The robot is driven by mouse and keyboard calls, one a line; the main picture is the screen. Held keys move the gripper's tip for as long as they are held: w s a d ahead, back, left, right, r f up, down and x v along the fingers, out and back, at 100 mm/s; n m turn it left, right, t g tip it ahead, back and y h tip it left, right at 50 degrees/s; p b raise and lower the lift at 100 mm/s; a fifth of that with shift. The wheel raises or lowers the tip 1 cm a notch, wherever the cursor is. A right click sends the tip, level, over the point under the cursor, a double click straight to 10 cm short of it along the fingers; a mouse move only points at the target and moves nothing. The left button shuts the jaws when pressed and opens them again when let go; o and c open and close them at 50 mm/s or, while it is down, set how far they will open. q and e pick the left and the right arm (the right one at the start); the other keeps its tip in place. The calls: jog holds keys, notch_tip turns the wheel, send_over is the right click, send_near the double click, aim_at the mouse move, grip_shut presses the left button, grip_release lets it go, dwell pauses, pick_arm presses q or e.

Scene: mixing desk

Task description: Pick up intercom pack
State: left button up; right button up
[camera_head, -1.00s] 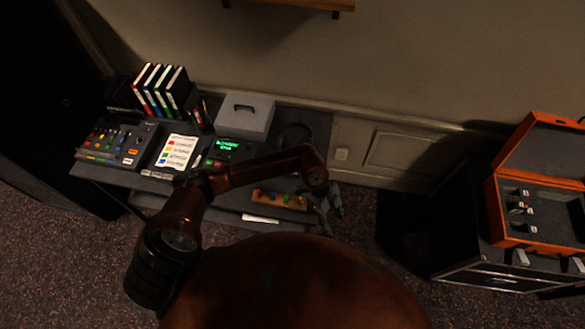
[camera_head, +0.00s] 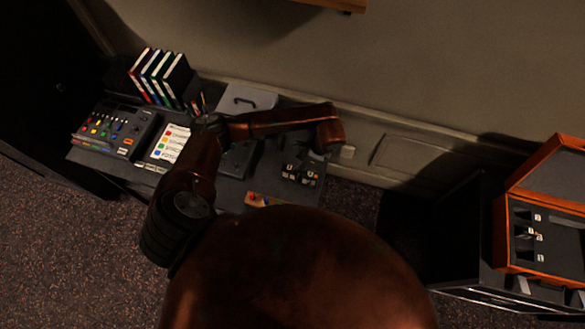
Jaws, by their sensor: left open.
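Small dark packs with white and orange marks (camera_head: 301,173) stand near the right end of the desk; they look like intercom packs, but the picture is too dark to be sure. My left gripper (camera_head: 318,156) is open at the end of my reddish-brown arm, just above and right of these packs. It is dark and partly hidden under the wrist. I cannot tell whether it touches a pack. Similar small dark pieces (camera_head: 528,237) sit in the orange case (camera_head: 500,235) at the right. My right gripper is out of view.
The desk (camera_head: 230,192) also holds a mixer (camera_head: 115,128), a colour-marked sheet (camera_head: 170,143), upright binders (camera_head: 160,75) and a grey box (camera_head: 245,100). A wooden block with coloured parts (camera_head: 262,200) lies at the front edge. A dark gap separates desk and case stand.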

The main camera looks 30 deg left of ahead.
aim_at(290, 168)
pick_arm(q)
jog(key=shift+s+a+f+p, duration=0.25)
jog(key=shift+s+a+f, duration=0.05)
jog(key=shift+a+f, duration=0.3)
jog(key=shift+s+a+f+p, duration=0.25)
jog(key=shift+a+f, duration=0.2)
jog(key=shift+f, duration=0.2)
jog(key=shift+x, duration=1.2)
jog(key=shift+a+f, duration=0.1)
jog(key=shift+f, duration=0.3)
jog(key=c, duration=0.8)
grip_shut()
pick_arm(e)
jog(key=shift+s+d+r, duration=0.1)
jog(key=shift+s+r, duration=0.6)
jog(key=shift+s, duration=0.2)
